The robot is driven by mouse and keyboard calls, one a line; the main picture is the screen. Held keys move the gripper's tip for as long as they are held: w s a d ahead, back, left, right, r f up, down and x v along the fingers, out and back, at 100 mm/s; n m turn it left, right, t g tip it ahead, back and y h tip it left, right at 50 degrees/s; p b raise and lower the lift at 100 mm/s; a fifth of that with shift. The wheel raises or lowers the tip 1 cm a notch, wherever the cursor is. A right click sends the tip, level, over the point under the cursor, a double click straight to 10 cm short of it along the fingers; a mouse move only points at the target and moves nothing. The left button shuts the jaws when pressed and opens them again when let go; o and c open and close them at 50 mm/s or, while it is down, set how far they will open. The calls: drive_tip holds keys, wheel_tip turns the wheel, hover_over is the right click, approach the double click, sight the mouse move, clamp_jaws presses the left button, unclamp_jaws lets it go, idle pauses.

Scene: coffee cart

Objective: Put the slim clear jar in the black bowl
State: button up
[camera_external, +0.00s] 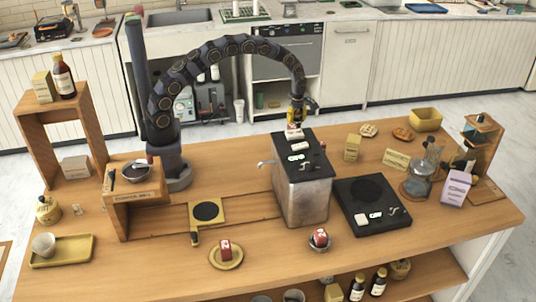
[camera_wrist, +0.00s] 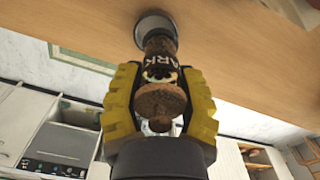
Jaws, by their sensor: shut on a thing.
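My gripper (camera_external: 298,112) hangs from the curved arm behind the metal machine. In the wrist view its yellow fingers (camera_wrist: 160,98) are shut on a slim jar (camera_wrist: 160,62) with a brown cork-like lid and a dark label reading "ARK". The lid end is nearest the wrist camera. Beyond the jar is a round grey-rimmed shape; I cannot tell whether it is the jar's base or another thing. In the external view the jar cannot be made out. A small black bowl (camera_external: 136,173) sits on the low wooden stand at the left, well apart from my gripper.
The metal machine (camera_external: 301,185) with small items on top stands in front of my gripper. A black hotplate (camera_external: 352,219) and glass vessel (camera_external: 418,187) stand to the right. A tall wooden shelf (camera_external: 50,112) is at the left. The counter front has small plates and free room.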

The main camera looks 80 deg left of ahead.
drive_tip(key=shift+w+a+f, duration=0.1)
drive_tip(key=shift+w+f, duration=0.15)
drive_tip(key=shift+f, duration=1.7)
drive_tip(key=shift+f, duration=0.1)
drive_tip(key=o, duration=1)
drive_tip(key=shift+o, duration=0.2)
